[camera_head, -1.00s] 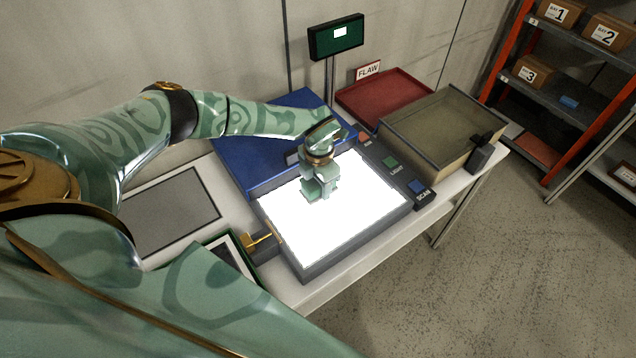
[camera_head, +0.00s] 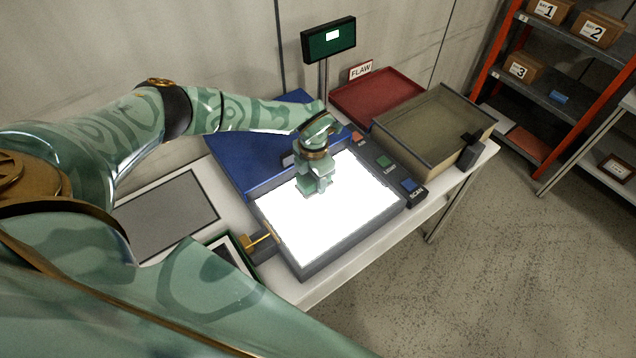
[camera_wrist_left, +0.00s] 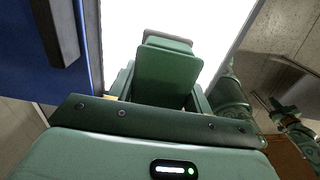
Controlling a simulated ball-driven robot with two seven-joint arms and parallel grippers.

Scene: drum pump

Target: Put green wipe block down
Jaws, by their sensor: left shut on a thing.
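My left gripper (camera_head: 315,188) points down over the bright white light panel (camera_head: 345,220) on the table. It is shut on the green wipe block (camera_wrist_left: 168,72), which shows between the fingers in the left wrist view with the white panel behind it. In the head view the block and the fingers are nearly the same green and hard to tell apart. I cannot tell whether the block touches the panel.
Buttons (camera_head: 383,162) line the panel's right side. Most of the panel is clear.

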